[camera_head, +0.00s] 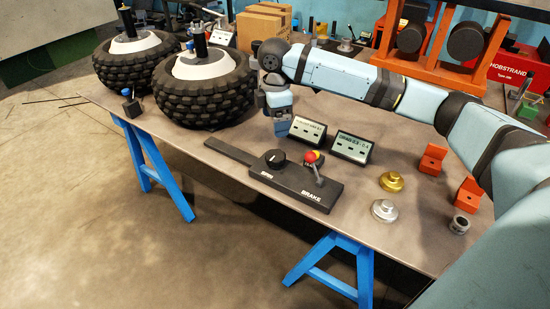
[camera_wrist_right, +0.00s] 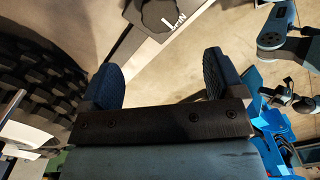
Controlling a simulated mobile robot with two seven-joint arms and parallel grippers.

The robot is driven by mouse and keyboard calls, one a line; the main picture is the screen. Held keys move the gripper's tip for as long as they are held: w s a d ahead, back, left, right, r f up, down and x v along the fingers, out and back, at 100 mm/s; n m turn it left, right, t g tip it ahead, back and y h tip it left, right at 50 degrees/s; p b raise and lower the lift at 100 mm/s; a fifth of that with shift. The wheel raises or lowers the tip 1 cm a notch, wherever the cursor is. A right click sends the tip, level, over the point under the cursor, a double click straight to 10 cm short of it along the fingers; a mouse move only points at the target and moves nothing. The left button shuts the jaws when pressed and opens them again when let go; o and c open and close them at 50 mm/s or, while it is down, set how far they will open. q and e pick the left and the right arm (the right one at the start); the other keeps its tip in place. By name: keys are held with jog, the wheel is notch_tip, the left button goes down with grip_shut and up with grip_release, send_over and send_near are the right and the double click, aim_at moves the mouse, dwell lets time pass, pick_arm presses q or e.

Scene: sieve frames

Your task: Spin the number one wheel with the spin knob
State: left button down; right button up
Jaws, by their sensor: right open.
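The spin knob (camera_head: 274,157) is round and black with a white mark, on a black control panel (camera_head: 322,202) labelled SPIN and BRAKE. It also shows at the top of the right wrist view (camera_wrist_right: 160,10). Two wheels with chunky black tyres stand at the table's left end, a nearer one (camera_head: 205,103) and a farther one (camera_head: 118,72); I cannot read a number on either. My right gripper (camera_head: 281,128) is above the table, between the nearer wheel and the knob, apart from both. Its fingers (camera_wrist_right: 162,65) are spread with nothing between them. My left gripper is not identifiable in view.
A red-topped brake lever (camera_head: 312,157) stands right of the knob. Two small displays (camera_head: 308,130) (camera_head: 352,147) stand behind the panel. Gold (camera_head: 391,181) and silver (camera_head: 384,210) discs and orange brackets (camera_head: 432,160) are at right. The tabletop's front left is mostly clear.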

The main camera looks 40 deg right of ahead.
aim_at(275, 155)
notch_tip(275, 155, down, 13)
jog(key=shift+r+b, duration=0.2)
jog(key=shift+b, duration=0.8)
jog(key=c, duration=0.9)
